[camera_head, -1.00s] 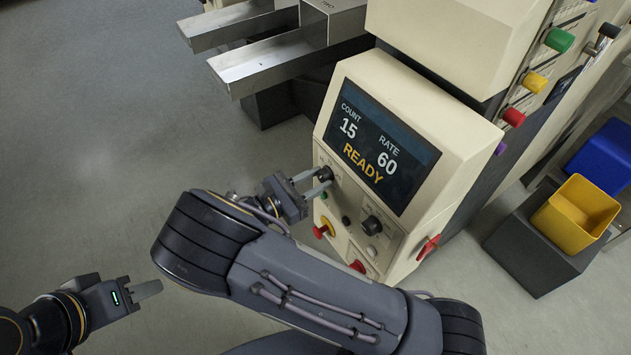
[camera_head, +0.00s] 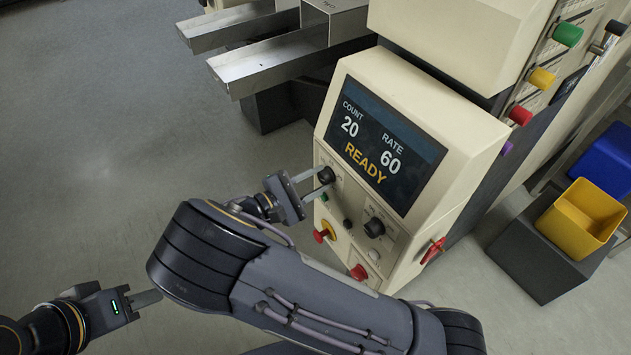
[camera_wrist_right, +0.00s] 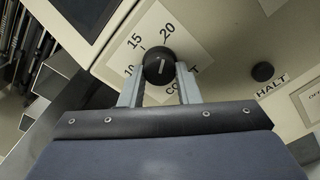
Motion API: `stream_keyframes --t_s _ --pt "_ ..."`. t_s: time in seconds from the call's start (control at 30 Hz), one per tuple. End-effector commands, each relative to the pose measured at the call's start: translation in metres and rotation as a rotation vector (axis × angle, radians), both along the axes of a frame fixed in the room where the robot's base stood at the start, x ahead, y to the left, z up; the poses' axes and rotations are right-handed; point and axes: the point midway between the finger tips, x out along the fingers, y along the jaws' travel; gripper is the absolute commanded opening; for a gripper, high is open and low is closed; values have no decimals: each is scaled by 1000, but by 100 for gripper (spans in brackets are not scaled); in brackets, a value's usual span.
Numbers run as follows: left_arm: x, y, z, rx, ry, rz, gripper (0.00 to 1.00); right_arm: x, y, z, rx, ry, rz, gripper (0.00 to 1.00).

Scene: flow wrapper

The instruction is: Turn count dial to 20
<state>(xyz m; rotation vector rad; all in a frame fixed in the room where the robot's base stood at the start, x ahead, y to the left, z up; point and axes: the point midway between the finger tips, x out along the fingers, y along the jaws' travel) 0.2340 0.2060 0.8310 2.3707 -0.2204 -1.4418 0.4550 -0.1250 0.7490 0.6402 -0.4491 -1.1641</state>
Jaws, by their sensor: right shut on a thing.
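The count dial (camera_head: 326,175) is a black knob on the cream machine's front panel, below the screen. The screen (camera_head: 384,146) reads COUNT 20, RATE 60 and READY. In the right wrist view the dial (camera_wrist_right: 160,66) has marks 10, 15 and 20 around it, and its white pointer line shows on its face. My right gripper (camera_head: 315,182) has its two fingers on either side of the dial and is shut on it. My left gripper (camera_head: 146,299) is at the lower left, away from the machine; its finger opening cannot be made out.
A second black dial (camera_head: 374,227), a red-and-yellow knob (camera_head: 325,231) and a red button (camera_head: 359,272) are on the same panel. A HALT knob (camera_wrist_right: 262,72) is right of the dial. A yellow bin (camera_head: 582,218) stands at right. The floor at left is clear.

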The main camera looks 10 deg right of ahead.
Motion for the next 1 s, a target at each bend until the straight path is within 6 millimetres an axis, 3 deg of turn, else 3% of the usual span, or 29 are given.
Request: stream_keyframes --t_s 0.47,0.5,0.63,1.0 --pt "0 0 -1 0 0 0 36 0 1 -1 8 -11 2 7" --pt "0 0 -1 0 0 0 36 0 1 -1 8 -11 2 35" --pt "0 0 -1 0 0 0 36 0 1 -1 7 -11 1 51" --pt "0 0 0 0 0 0 36 -2 7 0 5 -12 4 51"
